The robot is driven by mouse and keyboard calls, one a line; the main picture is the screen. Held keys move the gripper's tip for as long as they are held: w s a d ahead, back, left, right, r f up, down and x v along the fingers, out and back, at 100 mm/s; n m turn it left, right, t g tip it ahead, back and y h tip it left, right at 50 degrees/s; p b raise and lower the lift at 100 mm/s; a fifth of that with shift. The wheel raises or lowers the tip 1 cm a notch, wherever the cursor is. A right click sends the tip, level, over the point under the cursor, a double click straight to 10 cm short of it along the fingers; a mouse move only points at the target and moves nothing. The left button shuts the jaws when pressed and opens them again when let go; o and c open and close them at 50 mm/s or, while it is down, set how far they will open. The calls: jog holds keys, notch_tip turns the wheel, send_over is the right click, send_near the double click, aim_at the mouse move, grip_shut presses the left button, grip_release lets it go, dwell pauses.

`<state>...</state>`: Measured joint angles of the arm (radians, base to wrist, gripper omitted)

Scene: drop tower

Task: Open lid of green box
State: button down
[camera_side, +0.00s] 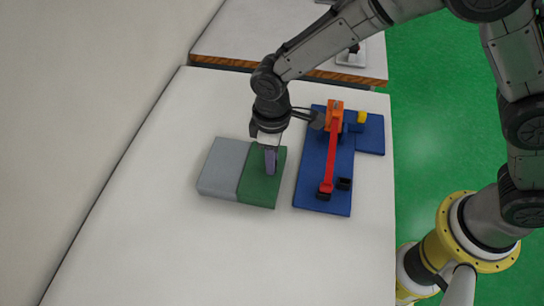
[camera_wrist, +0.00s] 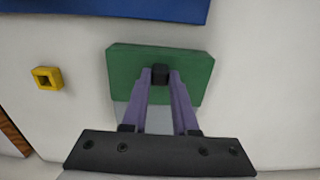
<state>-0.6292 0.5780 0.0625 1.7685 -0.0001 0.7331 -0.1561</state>
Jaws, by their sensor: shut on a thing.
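The green box (camera_side: 263,190) lies on the white table, right beside a flat grey block (camera_side: 218,168) of about the same height. The green box also shows in the wrist view (camera_wrist: 190,65), with a small black knob (camera_wrist: 160,75) on its top. My gripper (camera_side: 270,172) points down over the green box. Its two purple fingers (camera_wrist: 160,78) are closed in on the black knob, one on each side. The fingers and gripper body hide part of the grey block in the wrist view.
A blue board (camera_side: 312,170) with a red bar (camera_side: 330,160) and an orange part (camera_side: 335,108) lies just right of the green box. A yellow square ring (camera_wrist: 47,78) lies on the table in the wrist view. The table's front is clear.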

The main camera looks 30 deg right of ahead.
dwell(0.8)
jog(key=w+a, duration=0.6)
jog(key=shift+w+r, duration=0.1)
dwell(0.3)
jog(key=c, duration=0.7)
grip_release()
notch_tip(320, 180, up, 14)
jog(key=shift+f, duration=0.1)
